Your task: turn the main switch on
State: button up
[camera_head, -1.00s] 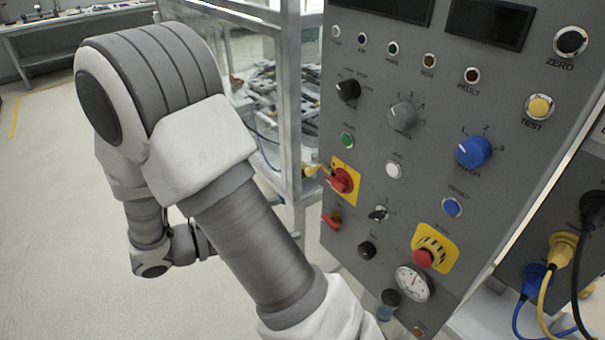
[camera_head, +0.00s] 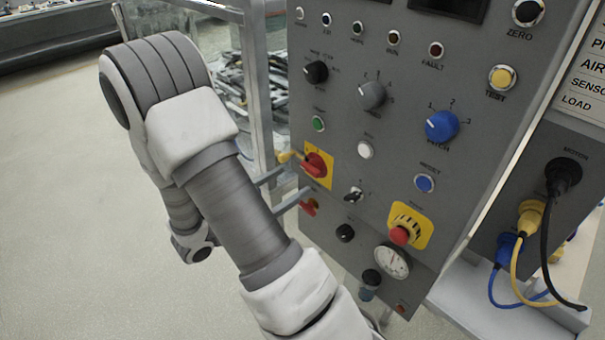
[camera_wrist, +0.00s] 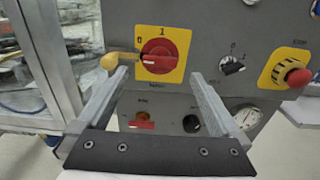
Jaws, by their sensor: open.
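The main switch (camera_head: 317,165) is a red rotary knob on a yellow plate on the grey panel. In the wrist view the switch (camera_wrist: 160,56) shows marks 0 at upper left and 1 at top. Its white mark sits on the left part of the knob. A yellow rounded piece (camera_wrist: 112,60) sticks out at its left. My gripper (camera_wrist: 158,75) is open and empty, facing the panel. Its fingers appear to either side of and below the switch, apart from it. In the head view the two fingers (camera_head: 282,188) show left of the panel, the rest behind my arm.
A red lever (camera_wrist: 142,124) and a black knob (camera_wrist: 191,124) sit below the switch. A key switch (camera_wrist: 232,66) and a red emergency stop (camera_wrist: 298,77) are to the right. A metal-framed glass cabinet (camera_head: 253,80) stands left of the panel. Cables (camera_head: 520,260) hang at right.

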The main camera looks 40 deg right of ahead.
aim_at(308, 171)
jog(key=d, duration=0.5)
jog(key=shift+w+d, duration=0.1)
jog(key=shift+w, duration=0.15)
jog(key=c, duration=1.4)
